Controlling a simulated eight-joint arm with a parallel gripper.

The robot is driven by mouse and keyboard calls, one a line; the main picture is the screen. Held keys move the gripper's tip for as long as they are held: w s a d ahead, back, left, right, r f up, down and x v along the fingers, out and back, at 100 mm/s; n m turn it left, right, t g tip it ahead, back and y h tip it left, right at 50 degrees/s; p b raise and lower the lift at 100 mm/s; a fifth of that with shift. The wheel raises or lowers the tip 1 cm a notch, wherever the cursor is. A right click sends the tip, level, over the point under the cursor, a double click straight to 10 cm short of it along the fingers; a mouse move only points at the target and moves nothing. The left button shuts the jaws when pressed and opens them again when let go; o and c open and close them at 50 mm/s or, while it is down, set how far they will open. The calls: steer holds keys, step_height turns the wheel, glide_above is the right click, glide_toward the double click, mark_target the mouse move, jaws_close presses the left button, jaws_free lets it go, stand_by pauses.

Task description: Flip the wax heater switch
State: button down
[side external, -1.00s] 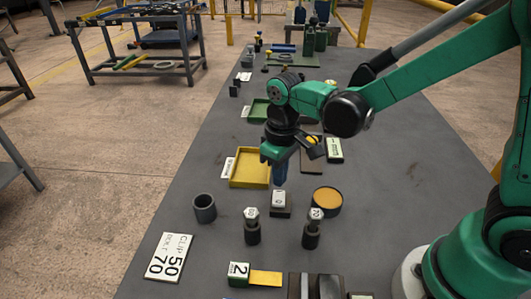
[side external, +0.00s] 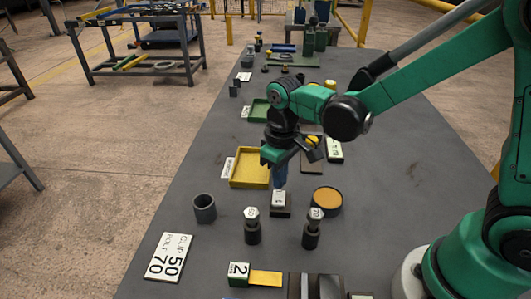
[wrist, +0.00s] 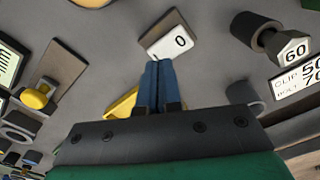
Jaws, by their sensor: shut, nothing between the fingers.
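The wax heater switch (side external: 281,211) is a small dark base with a white rocker. It stands on the grey bench beside a round dark pot of orange wax (side external: 327,198). In the wrist view the white rocker (wrist: 168,42) shows a black "0" on its face. My gripper (side external: 280,187) is shut and empty, its blue fingers pointing down at the rocker's near edge. In the wrist view the fingertips (wrist: 158,63) are at or just above that edge; I cannot tell whether they touch.
Two posts with hex tops (side external: 251,230) (side external: 312,230) stand in front of the switch. A grey cup (side external: 204,208) and a white number card (side external: 169,257) are at left. A yellow tray (side external: 235,181) lies behind the fingers. Bare bench separates these things.

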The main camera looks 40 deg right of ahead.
mark_target(280, 193)
steer(key=shift+f, duration=0.95)
stand_by(0.3)
steer(key=shift+r, duration=3.5)
steer(key=s+d+r+m+t, duration=0.3)
steer(key=s+d+r+t, duration=0.1)
steer(key=t, duration=0.3)
steer(key=shift+s+d, duration=0.45)
steer(key=shift+d, duration=0.2)
